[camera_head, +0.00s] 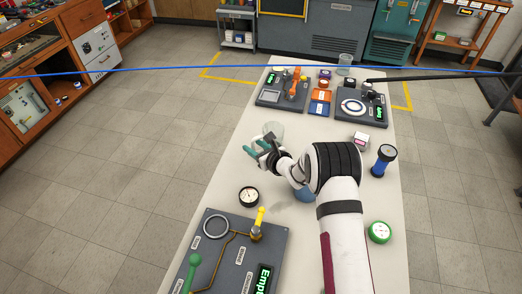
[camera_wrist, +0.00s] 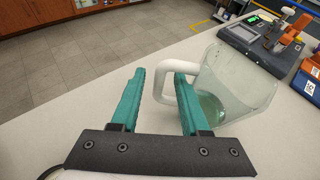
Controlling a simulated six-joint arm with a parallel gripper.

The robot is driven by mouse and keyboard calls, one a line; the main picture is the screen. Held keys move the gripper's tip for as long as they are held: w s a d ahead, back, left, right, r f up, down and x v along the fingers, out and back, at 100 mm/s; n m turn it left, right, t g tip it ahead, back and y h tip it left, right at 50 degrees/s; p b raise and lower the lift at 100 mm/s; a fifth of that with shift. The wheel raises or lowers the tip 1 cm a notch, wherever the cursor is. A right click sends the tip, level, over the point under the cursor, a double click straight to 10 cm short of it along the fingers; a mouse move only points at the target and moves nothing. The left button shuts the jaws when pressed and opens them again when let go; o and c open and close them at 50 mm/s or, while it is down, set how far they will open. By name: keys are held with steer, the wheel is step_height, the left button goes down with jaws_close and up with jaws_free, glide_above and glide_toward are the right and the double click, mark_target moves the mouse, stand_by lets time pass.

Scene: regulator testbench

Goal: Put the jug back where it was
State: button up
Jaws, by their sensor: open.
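The clear jug (camera_wrist: 232,88) with a white handle (camera_wrist: 163,88) and some pale green liquid is at the right of the wrist view. In the head view the jug (camera_head: 273,131) shows faintly on the white bench, just beyond my gripper. My gripper (camera_head: 258,150) has teal fingers, which are apart. In the wrist view the fingers (camera_wrist: 158,90) stand on either side of the handle's outer bar, and the right finger partly covers the handle. I cannot tell whether either finger touches it.
A panel with a ring (camera_head: 215,226) and yellow lever lies at the near left. Two more panels (camera_head: 268,96) (camera_head: 346,119) and orange-blue bins (camera_head: 320,101) are at the far end. A round gauge (camera_head: 249,197), blue flashlight (camera_head: 383,160) and green round item (camera_head: 379,232) lie around my arm.

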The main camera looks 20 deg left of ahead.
steer(key=s+d+r+m+h, duration=0.3)
steer(key=s+d+r+m, duration=0.1)
steer(key=d+m, duration=0.35)
steer(key=s+d+r+m+h, duration=0.3)
steer(key=s+d+r+m, duration=0.15)
steer(key=d+m, duration=0.35)
steer(key=s+d+r+m+h, duration=0.3)
steer(key=d+r+m, duration=0.2)
steer(key=d+m, duration=0.3)
steer(key=s+d+r+m+g+h, duration=0.1)
steer(key=s+d+m+g, duration=0.2)
steer(key=s+m, duration=0.5)
steer(key=s+d+r+m+g+h, duration=0.1)
steer(key=s+d+m+g, duration=0.1)
steer(key=s+m, duration=0.6)
steer(key=s+a+r+m+g+y, duration=0.1)
steer(key=s+a+m+g, duration=0.1)
steer(key=s+m, duration=0.4)
steer(key=s+a+r+m+g+y, duration=0.1)
steer(key=s+m+g, duration=0.1)
steer(key=s+m, duration=0.4)
steer(key=s, duration=0.4)
steer(key=shift+a+y, duration=0.4)
